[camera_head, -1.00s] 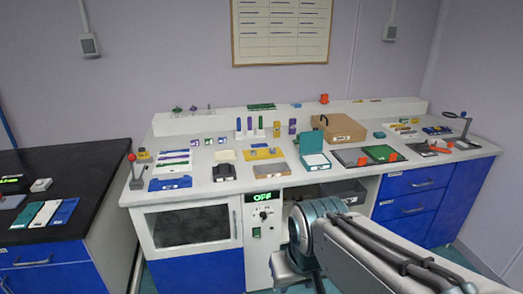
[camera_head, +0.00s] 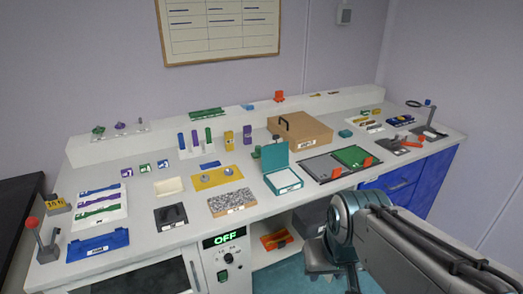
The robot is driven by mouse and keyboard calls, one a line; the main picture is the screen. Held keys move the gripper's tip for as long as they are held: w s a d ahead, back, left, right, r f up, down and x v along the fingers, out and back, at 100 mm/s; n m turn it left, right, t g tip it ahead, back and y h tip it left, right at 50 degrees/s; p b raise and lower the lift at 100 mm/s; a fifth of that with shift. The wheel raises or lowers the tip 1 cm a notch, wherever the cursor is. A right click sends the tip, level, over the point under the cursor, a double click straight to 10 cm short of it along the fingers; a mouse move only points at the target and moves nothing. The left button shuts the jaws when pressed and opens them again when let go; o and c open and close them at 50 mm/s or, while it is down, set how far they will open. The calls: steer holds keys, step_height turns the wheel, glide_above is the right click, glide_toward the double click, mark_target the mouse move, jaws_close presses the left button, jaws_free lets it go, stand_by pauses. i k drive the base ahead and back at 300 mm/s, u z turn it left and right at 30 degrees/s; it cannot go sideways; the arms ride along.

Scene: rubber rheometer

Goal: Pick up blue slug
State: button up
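I cannot tell for certain which piece is the blue slug. A small flat blue piece (camera_head: 210,165) lies on the bench behind the yellow plate (camera_head: 215,179). Another small light-blue piece (camera_head: 247,106) sits on the raised back ledge. A small blue-marked block (camera_head: 163,164) stands in a short row with a green and a purple one. My gripper (camera_head: 318,285) hangs at the lower right, in front of the bench and below its top, far from all of these. Its fingers are mostly hidden or cut off, so its opening does not show.
The white bench (camera_head: 300,205) is crowded. A teal open box (camera_head: 282,178), a cardboard box (camera_head: 300,130), a speckled slab (camera_head: 231,201), a blue tray (camera_head: 98,245) and a red-knobbed lever (camera_head: 32,223) stand on it. The "OFF" panel (camera_head: 225,238) is below the front edge.

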mark_target(228, 172)
steer(key=u, duration=0.15)
steer(key=i, duration=1.4)
steer(key=u, duration=0.6)
